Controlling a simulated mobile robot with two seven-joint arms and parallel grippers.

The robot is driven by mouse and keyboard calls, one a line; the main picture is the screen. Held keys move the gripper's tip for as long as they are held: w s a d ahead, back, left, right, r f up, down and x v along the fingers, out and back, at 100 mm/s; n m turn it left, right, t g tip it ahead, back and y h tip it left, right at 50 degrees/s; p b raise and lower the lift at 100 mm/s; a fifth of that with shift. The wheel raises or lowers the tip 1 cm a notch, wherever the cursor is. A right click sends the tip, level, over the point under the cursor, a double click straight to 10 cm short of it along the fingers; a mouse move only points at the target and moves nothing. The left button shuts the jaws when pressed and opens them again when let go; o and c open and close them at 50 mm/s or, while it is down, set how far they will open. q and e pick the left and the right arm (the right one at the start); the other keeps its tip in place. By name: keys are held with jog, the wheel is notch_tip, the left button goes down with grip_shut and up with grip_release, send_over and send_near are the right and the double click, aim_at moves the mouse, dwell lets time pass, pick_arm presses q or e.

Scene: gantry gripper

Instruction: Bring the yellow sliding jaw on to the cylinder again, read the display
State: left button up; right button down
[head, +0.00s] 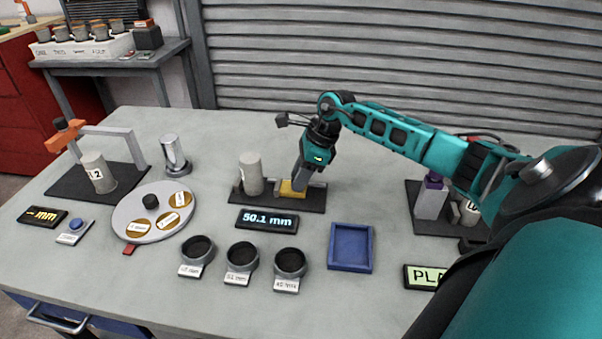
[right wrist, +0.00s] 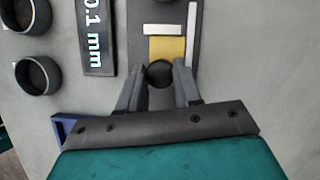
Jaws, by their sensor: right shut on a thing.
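The yellow sliding jaw (head: 292,188) sits on a dark base right of the pale upright cylinder (head: 250,173). I cannot tell whether jaw and cylinder touch. My right gripper (head: 300,183) reaches down at the jaw. In the right wrist view its fingers (right wrist: 160,84) are shut on a dark round knob (right wrist: 160,73) beside the yellow block (right wrist: 168,48). A pale strip (right wrist: 163,29) lies past the block. The display (head: 267,220) in front of the base reads 50.1 mm; part of it also shows in the right wrist view (right wrist: 96,35). My left gripper is not in view.
In front stand several dark round cups (head: 241,257) with labels and an empty blue tray (head: 350,247). On the left are a round plate (head: 153,212), a metal cylinder (head: 174,155) and an orange-and-grey gantry (head: 107,131). Another fixture (head: 431,200) stands at right.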

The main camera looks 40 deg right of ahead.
aim_at(280, 184)
jog(key=shift+w+a+b, duration=0.6)
jog(key=shift+w+a, duration=0.5)
jog(key=shift+w, duration=0.3)
jog(key=c, duration=0.8)
grip_release()
jog(key=shift+r, duration=0.1)
jog(key=v, duration=1.2)
jog(key=shift+s+r, duration=0.1)
jog(key=shift+r, duration=0.3)
